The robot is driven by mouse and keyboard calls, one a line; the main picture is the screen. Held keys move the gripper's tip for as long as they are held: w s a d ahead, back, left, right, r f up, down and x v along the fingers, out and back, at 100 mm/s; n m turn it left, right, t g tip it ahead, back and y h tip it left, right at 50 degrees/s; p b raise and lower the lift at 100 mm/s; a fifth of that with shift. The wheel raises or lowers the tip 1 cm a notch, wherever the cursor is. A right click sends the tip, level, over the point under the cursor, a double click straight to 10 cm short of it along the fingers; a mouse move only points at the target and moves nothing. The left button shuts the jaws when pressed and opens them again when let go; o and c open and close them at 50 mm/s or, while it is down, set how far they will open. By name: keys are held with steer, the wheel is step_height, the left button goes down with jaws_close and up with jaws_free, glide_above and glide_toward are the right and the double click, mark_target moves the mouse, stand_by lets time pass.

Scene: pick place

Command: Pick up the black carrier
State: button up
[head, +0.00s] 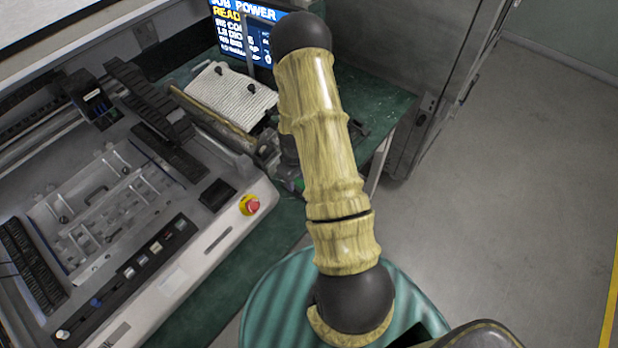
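I cannot tell for sure which thing is the black carrier. A black block (92,101) sits on the rail of the machine at the left. A flat black square piece (216,195) lies on the machine's front right part. Small black pieces stand on a white ribbed board (232,97) on the green bench. My arm rises through the middle of the view and covers part of the bench. My gripper's fingers do not show; dark parts behind the arm are too hidden to make out.
The machine (194,268) fills the left, with a red and yellow stop button (250,205) at its corner. A lit screen (243,32) stands behind the green bench (385,100). A grey cabinet (400,50) stands behind. The grey floor (520,180) at right is clear.

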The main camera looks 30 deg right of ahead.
mark_target(298, 189)
steer(key=shift+f, duration=0.1)
steer(key=shift+d+f+p, duration=0.15)
steer(key=shift+f+p, duration=0.35)
steer(key=shift+f, duration=0.1)
steer(key=shift+w+d+f+p, duration=0.15)
steer(key=shift+f+p, duration=0.45)
steer(key=shift+f, duration=1.35)
jaws_close()
